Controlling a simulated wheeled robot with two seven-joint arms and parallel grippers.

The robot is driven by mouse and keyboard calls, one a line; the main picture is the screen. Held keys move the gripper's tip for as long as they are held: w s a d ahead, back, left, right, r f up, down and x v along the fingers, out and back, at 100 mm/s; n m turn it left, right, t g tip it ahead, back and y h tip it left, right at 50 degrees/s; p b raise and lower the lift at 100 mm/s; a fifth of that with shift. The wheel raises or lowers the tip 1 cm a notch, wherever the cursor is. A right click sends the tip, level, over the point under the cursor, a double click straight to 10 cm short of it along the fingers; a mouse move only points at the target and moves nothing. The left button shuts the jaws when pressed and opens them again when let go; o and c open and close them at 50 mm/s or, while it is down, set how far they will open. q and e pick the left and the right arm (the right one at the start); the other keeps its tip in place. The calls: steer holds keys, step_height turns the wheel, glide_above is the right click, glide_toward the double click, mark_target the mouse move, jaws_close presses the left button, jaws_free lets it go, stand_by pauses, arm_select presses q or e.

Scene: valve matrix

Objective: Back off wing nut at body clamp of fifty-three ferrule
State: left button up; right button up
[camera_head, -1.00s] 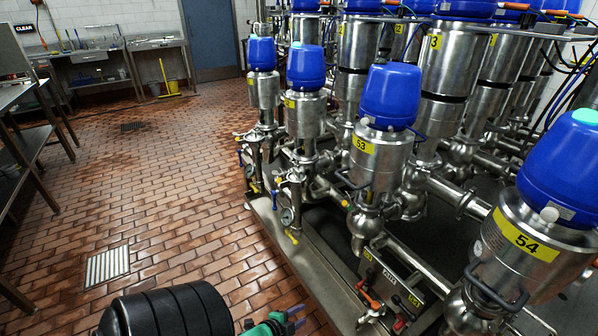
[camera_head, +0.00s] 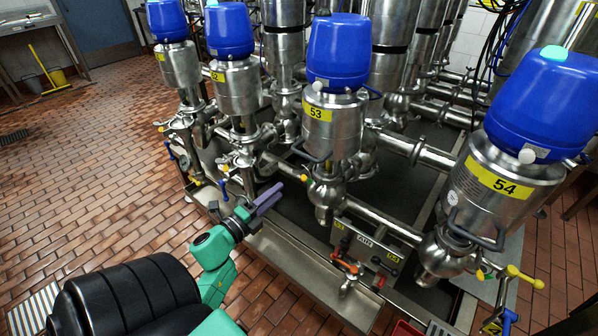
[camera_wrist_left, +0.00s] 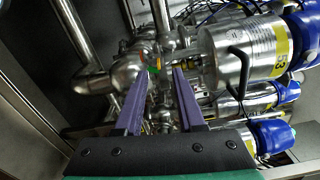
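The steel valve marked 53 (camera_head: 333,125), with its blue cap, stands in the middle of the head view. Its lower body and clamp area (camera_head: 325,172) carry a small yellow-orange part (camera_head: 305,178); I cannot make out the wing nut's shape. My left gripper (camera_head: 277,192), green with purple fingers, is left of this lower body, apart from it. In the left wrist view its two fingers (camera_wrist_left: 163,74) are open with nothing clearly held. A small green and orange part (camera_wrist_left: 155,70) shows between and beyond the fingertips, beside the steel valve body (camera_wrist_left: 222,55). My right gripper is not in view.
Valve 54 (camera_head: 500,190) stands at the right, and another blue-capped valve (camera_head: 235,90) at the left. Red-handled parts (camera_head: 347,266) sit low in front. A steel tray edge (camera_head: 290,270) runs along the front. Tiled floor (camera_head: 90,170) is open at the left.

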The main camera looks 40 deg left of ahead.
mark_target(296, 176)
arm_select(q)
steer(key=w, duration=1.1)
steer(key=shift+a+f, duration=0.15)
steer(key=shift+a, duration=0.2)
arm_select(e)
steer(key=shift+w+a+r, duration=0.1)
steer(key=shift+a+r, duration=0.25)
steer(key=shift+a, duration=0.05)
arm_select(q)
steer(key=shift+s, duration=0.1)
steer(key=shift+c, duration=0.3)
steer(key=c, duration=0.5)
jaws_close()
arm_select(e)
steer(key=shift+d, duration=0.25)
